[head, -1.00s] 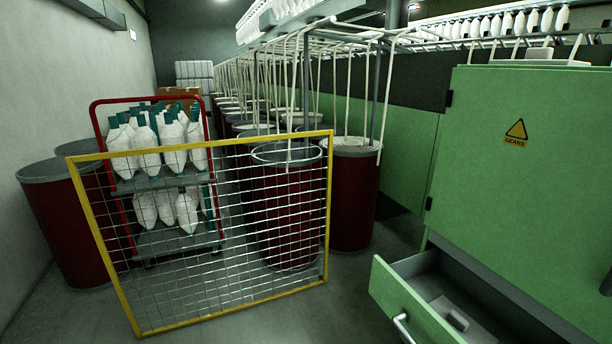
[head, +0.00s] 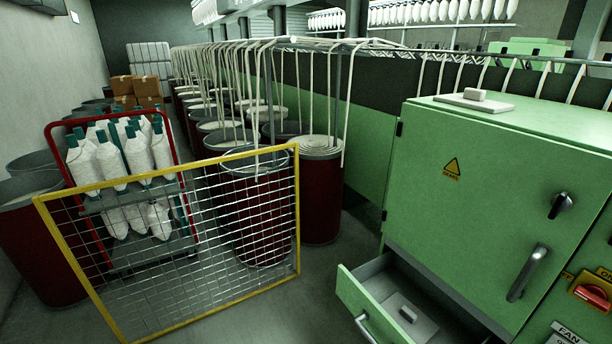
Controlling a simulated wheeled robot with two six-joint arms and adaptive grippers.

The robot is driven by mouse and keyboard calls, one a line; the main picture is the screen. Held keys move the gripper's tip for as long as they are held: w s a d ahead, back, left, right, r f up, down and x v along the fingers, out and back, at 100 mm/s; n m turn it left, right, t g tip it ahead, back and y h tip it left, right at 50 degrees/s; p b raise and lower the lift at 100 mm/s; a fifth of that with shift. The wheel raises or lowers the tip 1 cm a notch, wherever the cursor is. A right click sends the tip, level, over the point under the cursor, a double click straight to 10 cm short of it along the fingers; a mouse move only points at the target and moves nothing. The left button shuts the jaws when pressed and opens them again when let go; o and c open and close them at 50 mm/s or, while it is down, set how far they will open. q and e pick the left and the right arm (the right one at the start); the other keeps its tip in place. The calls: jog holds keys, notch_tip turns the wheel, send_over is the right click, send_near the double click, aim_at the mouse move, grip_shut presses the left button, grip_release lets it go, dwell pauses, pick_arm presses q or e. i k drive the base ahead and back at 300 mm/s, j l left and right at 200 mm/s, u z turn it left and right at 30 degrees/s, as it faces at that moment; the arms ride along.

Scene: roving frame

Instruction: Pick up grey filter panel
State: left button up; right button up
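A flat light-grey panel (head: 473,103) with a small raised grey block on it lies on top of the green cabinet (head: 470,165), near its left end. A second grey piece (head: 407,314) with a similar raised block lies inside the open drawer (head: 378,318) low on the cabinet. I cannot tell from the picture which of the two is the filter panel. Neither of my grippers is in view.
A yellow-framed mesh barrier (head: 297,215) stands on the floor at the left. Behind it are a red trolley (head: 178,155) with white bobbins and several dark red cans (head: 322,200). The drawer juts out from the cabinet. A black knob (head: 560,205), handle (head: 527,272) and red switch (head: 592,296) are on the front.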

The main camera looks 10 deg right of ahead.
aim_at(421, 329)
jog(key=z, duration=1)
jog(key=i+l+u, duration=0.35)
jog(key=u, duration=0.15)
